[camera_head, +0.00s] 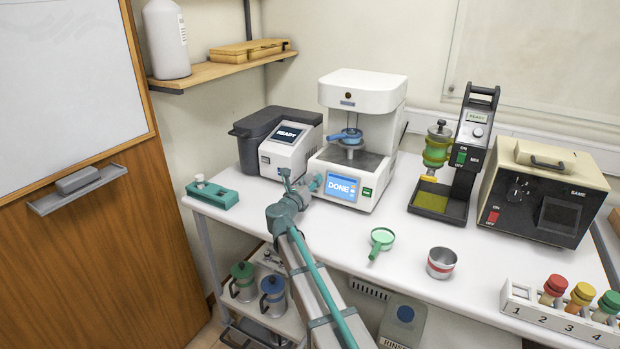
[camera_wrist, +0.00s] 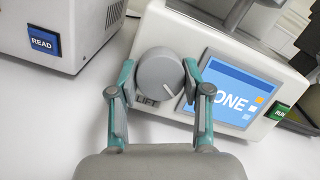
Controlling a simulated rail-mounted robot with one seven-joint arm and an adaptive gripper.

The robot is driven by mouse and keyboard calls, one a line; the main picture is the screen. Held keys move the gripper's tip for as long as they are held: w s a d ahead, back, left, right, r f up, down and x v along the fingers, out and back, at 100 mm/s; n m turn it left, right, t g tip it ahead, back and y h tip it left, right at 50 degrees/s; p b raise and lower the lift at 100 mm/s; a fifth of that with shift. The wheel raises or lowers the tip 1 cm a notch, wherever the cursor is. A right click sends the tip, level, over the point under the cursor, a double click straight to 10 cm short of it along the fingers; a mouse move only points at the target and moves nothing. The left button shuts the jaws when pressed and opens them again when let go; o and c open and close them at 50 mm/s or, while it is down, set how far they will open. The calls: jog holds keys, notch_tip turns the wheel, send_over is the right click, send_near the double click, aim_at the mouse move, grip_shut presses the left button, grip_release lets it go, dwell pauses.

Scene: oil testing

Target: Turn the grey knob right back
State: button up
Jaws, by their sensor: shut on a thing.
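The grey knob (camera_wrist: 160,76) is on the front of the white machine (camera_head: 361,98), beside its screen. It is round with a white pointer line, and the line points to the lower right in the wrist view. A label reading LIFT sits below it. My gripper (camera_wrist: 160,82) has one finger on each side of the knob and is shut on it. In the head view my gripper (camera_head: 304,184) is at the machine's lower front left and hides the knob. The screen (camera_head: 341,187) shows DONE.
A dark grey device with a READY screen (camera_head: 288,134) stands close on the left. A blue-handled cup (camera_head: 345,137) is inside the white machine. A green-handled strainer (camera_head: 382,238) and a metal cup (camera_head: 441,262) stand on the bench to the right. A teal block (camera_head: 213,197) is at the left.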

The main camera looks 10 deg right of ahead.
jog(key=n+p, duration=0.2)
jog(key=n+y+p, duration=0.1)
jog(key=n+p, duration=0.1)
jog(key=shift+s+d+r, duration=0.1)
jog(key=shift+r, duration=0.25)
jog(key=n+y+p, duration=0.1)
jog(key=n+p, duration=0.2)
jog(key=p, duration=0.1)
jog(key=shift+r+n+p, duration=0.15)
jog(key=shift+n+p, duration=0.15)
jog(key=shift+p, duration=0.1)
jog(key=n+y+p, duration=0.1)
jog(key=n+p, duration=0.3)
jog(key=p, duration=0.2)
jog(key=shift+y+p, duration=0.3)
jog(key=shift+p, duration=0.05)
jog(key=n+p, duration=0.2)
jog(key=shift+p, duration=0.3)
jog(key=shift+f+n+g+y+p, duration=0.2)
jog(key=shift+n+g+y+p, duration=0.3)
jog(key=shift+n, duration=0.4)
jog(key=n, duration=0.2)
jog(key=shift+d+f+n, duration=0.1)
jog(key=shift+n, duration=0.2)
jog(key=n+g, duration=0.1)
jog(key=n, duration=0.3)
jog(key=shift+g, duration=0.3)
jog(key=shift+n+g, duration=0.5)
jog(key=shift+n, duration=1.1)
